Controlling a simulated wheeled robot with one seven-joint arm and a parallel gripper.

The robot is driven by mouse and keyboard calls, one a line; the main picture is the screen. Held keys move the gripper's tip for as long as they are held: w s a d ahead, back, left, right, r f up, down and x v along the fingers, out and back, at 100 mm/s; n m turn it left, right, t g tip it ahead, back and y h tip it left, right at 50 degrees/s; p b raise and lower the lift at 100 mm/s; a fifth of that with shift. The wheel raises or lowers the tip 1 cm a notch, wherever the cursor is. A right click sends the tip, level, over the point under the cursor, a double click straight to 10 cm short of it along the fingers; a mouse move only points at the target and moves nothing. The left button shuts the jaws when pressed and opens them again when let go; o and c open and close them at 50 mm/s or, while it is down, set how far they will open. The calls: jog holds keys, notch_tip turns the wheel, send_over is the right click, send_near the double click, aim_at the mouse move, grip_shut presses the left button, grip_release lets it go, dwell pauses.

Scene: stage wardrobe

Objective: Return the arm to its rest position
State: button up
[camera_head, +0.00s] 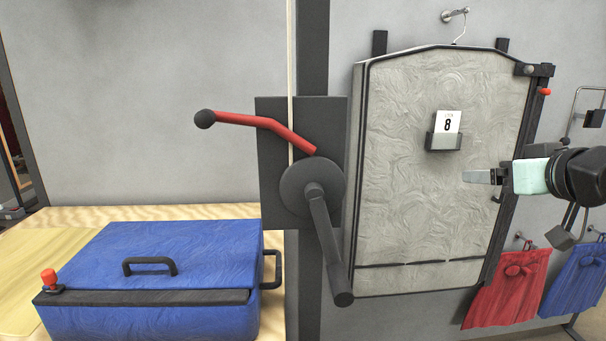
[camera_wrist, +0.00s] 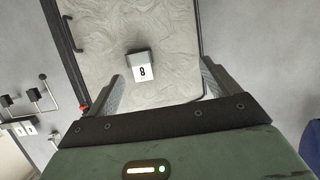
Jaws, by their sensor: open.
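My gripper (camera_head: 478,176) reaches in from the right in the head view, its fingers pointing left in front of the grey garment bag (camera_head: 400,200). In the wrist view my gripper (camera_wrist: 163,76) has its two fingers spread apart with nothing between them. Beyond them is the grey bag (camera_wrist: 110,30) with a dark holder (camera_head: 443,141) and a white card (camera_head: 448,121) marked 8. The card also shows in the wrist view (camera_wrist: 142,73). I cannot tell the exact gap between fingers and bag.
A black wall plate carries a red lever (camera_head: 240,119) and a dark crank (camera_head: 328,240). A blue case (camera_head: 180,245) lies shut on the wooden table (camera_head: 230,211) at left. Red (camera_head: 508,290) and blue (camera_head: 575,280) cloths hang low at right.

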jog(key=s+a+f+n+g+p, duration=0.2)
jog(key=s+a+f+g, duration=0.2)
jog(key=a, duration=0.3)
jog(key=s+a+f+n+g+p, duration=0.1)
jog(key=s+a+f+g+p, duration=0.15)
jog(key=s+a+g, duration=0.4)
jog(key=s+a+f+n+g, duration=0.1)
jog(key=s+a, duration=0.3)
jog(key=s, duration=0.3)
jog(key=s+a+f+n+g+p, duration=0.1)
jog(key=s+a+f+n+g, duration=0.1)
jog(key=s, duration=0.4)
jog(key=shift+s+a+f+n, duration=0.2)
jog(key=shift+s+a+n, duration=0.15)
jog(key=shift+a, duration=0.5)
jog(key=shift+g, duration=0.25)
